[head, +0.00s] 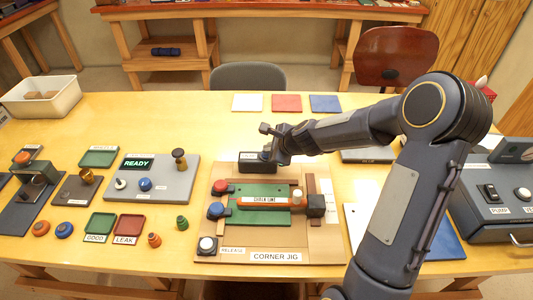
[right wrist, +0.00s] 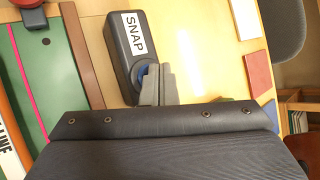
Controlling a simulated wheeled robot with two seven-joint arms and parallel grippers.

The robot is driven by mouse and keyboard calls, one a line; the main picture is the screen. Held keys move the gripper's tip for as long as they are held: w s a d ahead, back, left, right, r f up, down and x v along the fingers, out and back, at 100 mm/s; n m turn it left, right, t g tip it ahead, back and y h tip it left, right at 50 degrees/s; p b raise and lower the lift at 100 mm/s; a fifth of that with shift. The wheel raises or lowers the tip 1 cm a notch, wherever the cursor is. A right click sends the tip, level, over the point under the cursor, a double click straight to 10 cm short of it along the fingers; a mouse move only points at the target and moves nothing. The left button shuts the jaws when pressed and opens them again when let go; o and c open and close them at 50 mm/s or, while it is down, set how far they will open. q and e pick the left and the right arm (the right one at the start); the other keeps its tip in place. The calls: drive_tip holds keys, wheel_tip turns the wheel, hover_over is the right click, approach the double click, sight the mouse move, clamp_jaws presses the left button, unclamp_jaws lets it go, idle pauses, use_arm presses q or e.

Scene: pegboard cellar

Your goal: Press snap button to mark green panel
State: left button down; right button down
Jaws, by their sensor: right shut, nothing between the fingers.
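The green panel (head: 262,217) lies in the corner jig (head: 325,238) on the table, with the chalk line tool (head: 262,199) across it. In the right wrist view the green panel (right wrist: 30,75) carries a straight pink line along its length. The dark snap box (head: 246,167), labelled SNAP in the right wrist view (right wrist: 122,60), stands behind the panel. Its blue button (right wrist: 144,72) is partly hidden by my right gripper (right wrist: 150,80). The right gripper (head: 268,152) is shut and empty, its fingertips at the button; I cannot tell whether the button is pressed down. My left gripper is not in view.
A white release button (head: 207,245) and red (head: 219,187) and blue (head: 216,210) knobs sit at the jig's left. A grey READY panel (head: 175,188) stands farther left. White, red and blue tiles (head: 287,103) lie behind. A pump box (head: 490,215) stands right.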

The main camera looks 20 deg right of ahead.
drive_tip(key=shift+f, duration=0.2)
drive_tip(key=shift+r, duration=0.1)
idle(0.4)
drive_tip(key=shift+r+p, duration=0.7)
drive_tip(key=shift+r, duration=0.15)
wheel_tip(320, 180, up, 5)
drive_tip(key=p, duration=0.4)
drive_tip(key=shift+p, duration=0.35)
